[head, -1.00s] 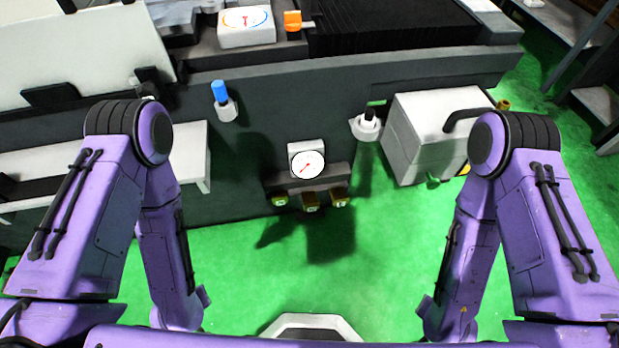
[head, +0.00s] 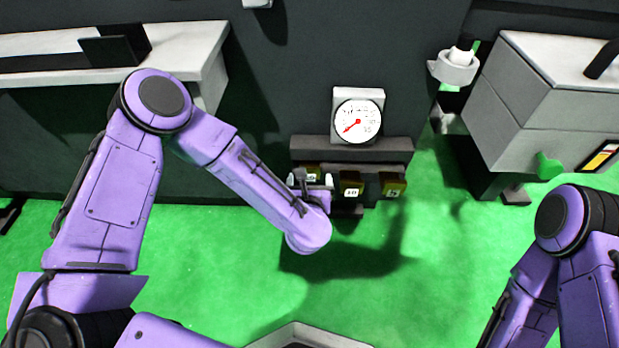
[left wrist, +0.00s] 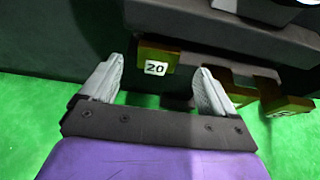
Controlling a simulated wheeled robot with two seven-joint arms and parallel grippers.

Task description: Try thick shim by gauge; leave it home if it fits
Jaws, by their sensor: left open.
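Three small brass-coloured shim blocks with white labels hang in a row under the dark shelf: a left one (head: 312,171), a middle one (head: 351,188) and a right one (head: 393,187). The left block shows "20" in the left wrist view (left wrist: 156,60); the other labels are too small to read surely. The round dial gauge (head: 357,120) stands on the shelf, its red needle pointing lower left. My left gripper (head: 311,180) is at the left block. In the left wrist view its open fingers (left wrist: 158,85) stand either side of that block, apart from it. My right gripper is out of view.
The dark shelf (head: 350,150) juts from the machine front. A grey box (head: 540,110) with a green handle stands to the right, beside a white cup-like holder (head: 454,68). A pale ledge (head: 180,55) is at upper left. Green floor lies clear below.

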